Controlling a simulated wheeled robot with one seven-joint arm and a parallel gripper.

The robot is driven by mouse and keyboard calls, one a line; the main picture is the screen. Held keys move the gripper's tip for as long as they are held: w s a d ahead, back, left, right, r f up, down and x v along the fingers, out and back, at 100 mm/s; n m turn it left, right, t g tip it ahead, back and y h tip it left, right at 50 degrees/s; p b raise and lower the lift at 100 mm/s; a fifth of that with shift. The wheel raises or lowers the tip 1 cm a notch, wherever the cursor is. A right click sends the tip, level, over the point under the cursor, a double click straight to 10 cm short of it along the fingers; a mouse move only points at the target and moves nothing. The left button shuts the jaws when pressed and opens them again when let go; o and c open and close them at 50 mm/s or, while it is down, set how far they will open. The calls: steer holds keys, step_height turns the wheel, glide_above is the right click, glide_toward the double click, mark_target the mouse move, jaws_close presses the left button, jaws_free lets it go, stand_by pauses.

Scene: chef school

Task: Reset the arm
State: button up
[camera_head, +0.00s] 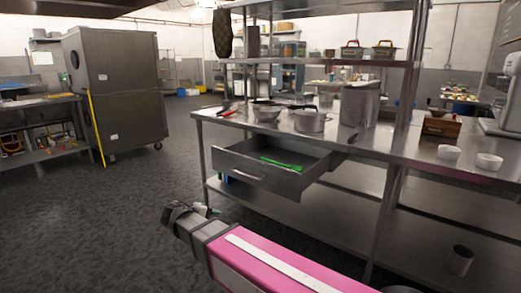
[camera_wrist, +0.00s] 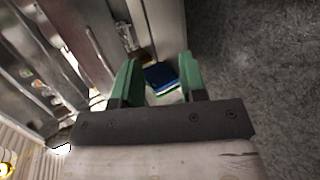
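My arm, pink and grey, reaches in from the bottom of the head view, and my gripper (camera_head: 192,212) is at its end, in front of the steel table and left of the open drawer. In the wrist view my gripper (camera_wrist: 158,78) has two green fingers standing apart with a gap between them. Nothing is held in the gap. A blue object (camera_wrist: 160,75) shows beyond the fingers, well away from them.
An open drawer (camera_head: 248,178) with a green item (camera_head: 282,163) juts from the steel table (camera_head: 375,143). Pots (camera_head: 310,121) and white bowls (camera_head: 449,152) stand on top. A steel cabinet (camera_head: 125,85) stands back left. The floor (camera_head: 110,220) at left is clear.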

steer(key=s+d+f+m+g+y, duration=0.1)
steer(key=d+f, duration=0.4)
steer(key=d, duration=0.7)
steer(key=s+d+f+m+g+y, duration=0.1)
steer(key=d+f+m+g+y, duration=0.3)
steer(key=d, duration=0.8)
steer(key=s+d+f+m+g+y, duration=0.1)
steer(key=d+f+m+g+y, duration=0.2)
steer(key=d, duration=1)
step_height(320, 180, down, 4)
steer(key=shift+s+r+m+y, duration=0.3)
steer(key=shift+m+y, duration=0.2)
steer(key=shift+y, duration=0.1)
